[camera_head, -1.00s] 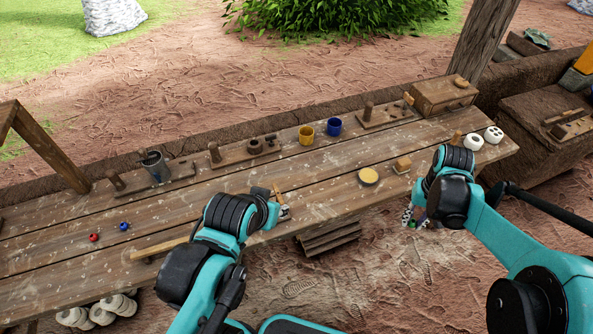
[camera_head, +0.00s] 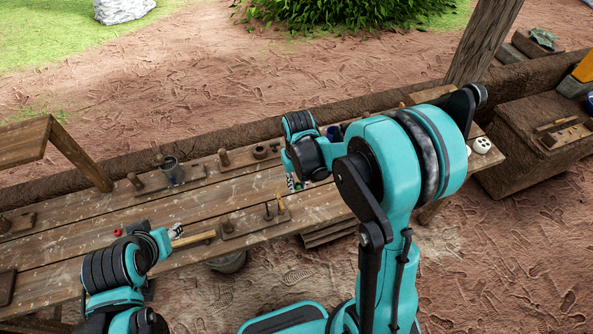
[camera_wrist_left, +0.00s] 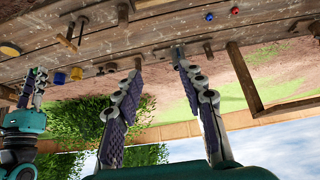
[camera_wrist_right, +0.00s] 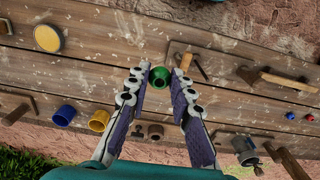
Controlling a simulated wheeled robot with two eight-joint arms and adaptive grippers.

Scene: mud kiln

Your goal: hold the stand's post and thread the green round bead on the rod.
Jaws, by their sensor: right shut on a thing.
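My right gripper (camera_head: 292,184) is shut on the green bead (camera_wrist_right: 159,76), which sits between its fingertips in the right wrist view (camera_wrist_right: 158,80). The bead is held above the table, apart from the stand. The stand (camera_head: 240,223) is a small wooden base near the table's front edge, with a light upright post (camera_head: 280,202) and a thinner rod (camera_head: 267,211). The stand also shows in the right wrist view (camera_wrist_right: 215,65), just beyond the bead. My left gripper (camera_head: 170,231) is left of the stand, near a wooden handle; its fingers are apart and empty in the left wrist view (camera_wrist_left: 150,35).
A hammer-like tool (camera_wrist_right: 275,80) lies left of the stand in the head view. Red (camera_wrist_left: 235,11) and blue (camera_wrist_left: 209,16) beads lie farther left. Yellow (camera_wrist_right: 99,121) and blue (camera_wrist_right: 64,115) cups stand at the table's back.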

